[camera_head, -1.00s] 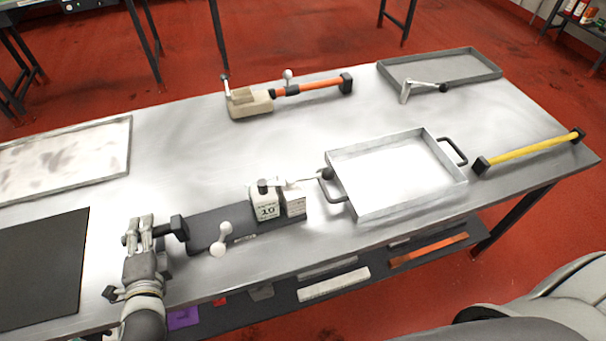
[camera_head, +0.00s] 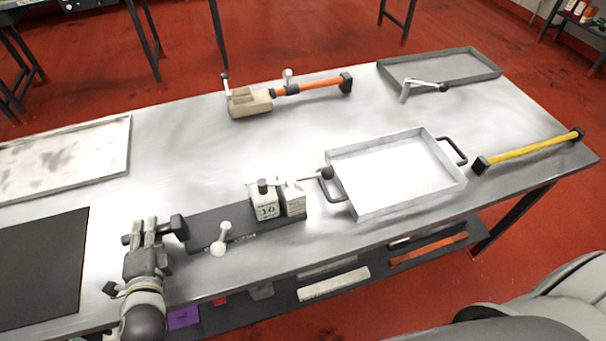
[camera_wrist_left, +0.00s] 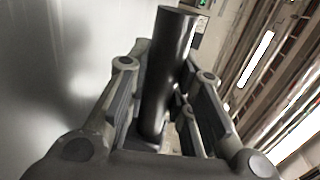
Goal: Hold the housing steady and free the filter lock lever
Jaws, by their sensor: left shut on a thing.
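The housing, a dark flat base (camera_head: 235,222), lies on the metal table with a white block marked 10 (camera_head: 266,209) at its right end. A pale lever (camera_head: 300,182) with a dark ball end points right from the block, near the tray handle. A second pale lever (camera_head: 222,238) with knobs sits at the base's front edge. My left gripper (camera_head: 148,227) is shut on the black handle at the left end of the base. In the left wrist view this black handle (camera_wrist_left: 168,75) stands between the fingers. My right gripper is not in view.
A metal tray with dark handles (camera_head: 395,175) stands right of the housing. A yellow bar (camera_head: 530,150) lies farther right. A beige block with an orange handle (camera_head: 250,104) lies at the back. A dark mat (camera_head: 40,265) is at left. The table centre is clear.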

